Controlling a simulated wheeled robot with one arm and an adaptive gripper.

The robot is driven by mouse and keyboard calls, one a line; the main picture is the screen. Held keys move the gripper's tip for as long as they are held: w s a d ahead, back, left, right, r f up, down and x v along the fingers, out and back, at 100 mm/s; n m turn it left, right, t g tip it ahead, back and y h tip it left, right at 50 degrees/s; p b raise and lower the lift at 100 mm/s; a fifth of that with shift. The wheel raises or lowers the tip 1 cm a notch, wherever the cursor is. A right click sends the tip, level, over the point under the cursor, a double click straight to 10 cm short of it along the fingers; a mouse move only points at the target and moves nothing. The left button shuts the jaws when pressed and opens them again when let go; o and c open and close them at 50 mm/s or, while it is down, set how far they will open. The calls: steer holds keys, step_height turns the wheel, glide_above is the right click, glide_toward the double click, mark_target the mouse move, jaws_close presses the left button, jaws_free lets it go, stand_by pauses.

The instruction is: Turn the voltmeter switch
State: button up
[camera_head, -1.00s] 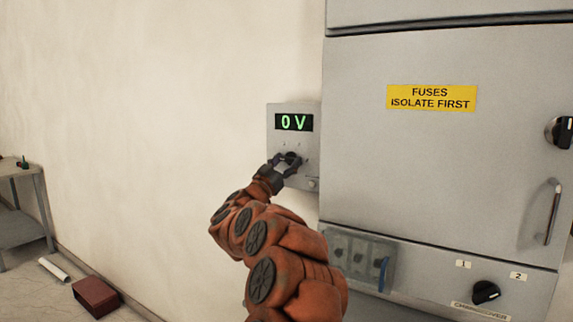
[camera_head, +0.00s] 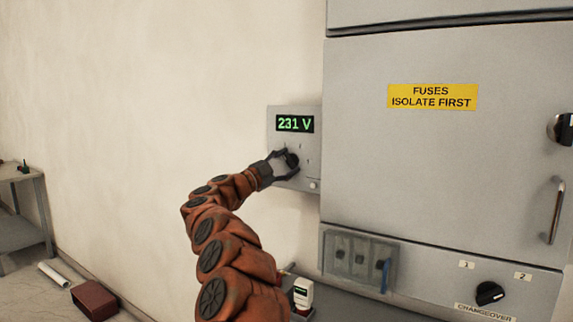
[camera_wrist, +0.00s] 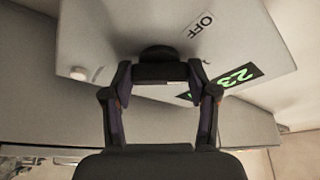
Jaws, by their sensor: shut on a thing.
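The voltmeter (camera_head: 310,150) is a small grey box on the wall beside the big cabinet. Its green display (camera_head: 294,124) reads 231 V. The voltmeter switch (camera_head: 292,160) is a black round knob below the display. My gripper (camera_head: 284,160) is shut on the knob from the left. In the wrist view, the fingers (camera_wrist: 160,78) hold the knob from both sides. The dark base of the knob (camera_wrist: 157,53) shows past them. An OFF label (camera_wrist: 201,25) is on the panel next to it, and part of the display (camera_wrist: 238,77) shows.
The grey cabinet (camera_head: 440,170) stands right of the voltmeter, with a yellow fuse sign (camera_head: 432,97), a handle (camera_head: 554,210) and a changeover knob (camera_head: 489,293). A clear-covered box (camera_head: 358,262) is below. A red box (camera_head: 95,302) lies on the floor at left.

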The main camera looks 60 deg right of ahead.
steer(key=shift+m+g+y, duration=0.3)
steer(key=shift+m, duration=0.6)
steer(key=o, duration=1.2)
steer(key=shift+c, duration=0.2)
steer(key=v, duration=1.2)
